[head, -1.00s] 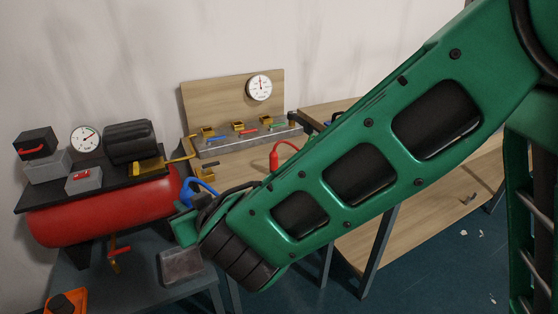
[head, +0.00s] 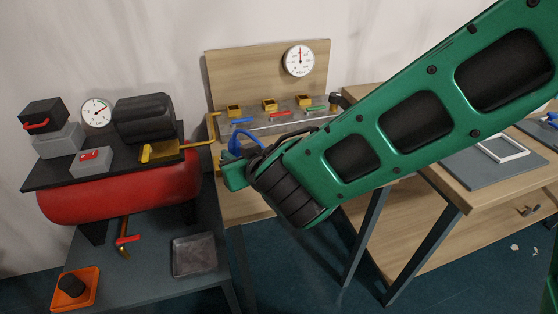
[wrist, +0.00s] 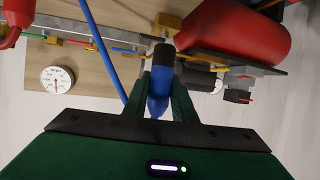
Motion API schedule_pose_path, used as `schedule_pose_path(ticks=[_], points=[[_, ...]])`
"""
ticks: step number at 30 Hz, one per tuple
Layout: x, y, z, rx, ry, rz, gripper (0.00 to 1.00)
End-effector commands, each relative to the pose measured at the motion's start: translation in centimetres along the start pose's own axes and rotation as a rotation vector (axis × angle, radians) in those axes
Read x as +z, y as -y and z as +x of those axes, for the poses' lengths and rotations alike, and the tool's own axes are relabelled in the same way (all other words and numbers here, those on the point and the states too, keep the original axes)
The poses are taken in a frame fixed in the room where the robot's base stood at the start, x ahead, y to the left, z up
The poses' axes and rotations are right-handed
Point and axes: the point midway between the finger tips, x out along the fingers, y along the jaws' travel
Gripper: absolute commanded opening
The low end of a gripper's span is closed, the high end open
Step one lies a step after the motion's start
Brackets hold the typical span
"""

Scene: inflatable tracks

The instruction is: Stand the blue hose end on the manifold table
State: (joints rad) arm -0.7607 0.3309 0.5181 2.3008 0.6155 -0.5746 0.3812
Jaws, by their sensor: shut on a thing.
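The blue hose end (wrist: 159,88) is between the fingers of my gripper (wrist: 161,80), which is shut on it. Its dark tip points away from my palm in the wrist view, and the blue hose (wrist: 102,45) runs off beside it. The manifold (head: 265,122) stands at the table's back, with brass fittings and blue, red and green handles. I cannot tell the hose end's height above the tabletop.
A compressor with a red tank (head: 125,188) stands left of the table, its yellow pipe (head: 200,143) reaching toward the manifold. A red hose end (wrist: 14,20) shows at the wrist view's edge. A gauge (head: 299,61) is on the backboard. Another wooden table (head: 455,178) stands right.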

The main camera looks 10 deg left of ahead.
Motion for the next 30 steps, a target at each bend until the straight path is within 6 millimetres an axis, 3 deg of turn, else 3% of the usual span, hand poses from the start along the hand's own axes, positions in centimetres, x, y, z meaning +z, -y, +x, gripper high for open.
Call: schedule_pose_path(ticks=[3, 12, 20, 30], points=[[1.3, -2.8, 1.2, 0.008, 0.004, 0.003, 0.0], [3.5, -7.8, 3.8, 0.006, 0.002, 0.003, 0.0], [4.3, -8.8, 4.5, 0.003, 0.0, 0.001, 0.0], [7.7, -8.7, 5.9, 0.002, 0.001, 0.0, 0.0]])
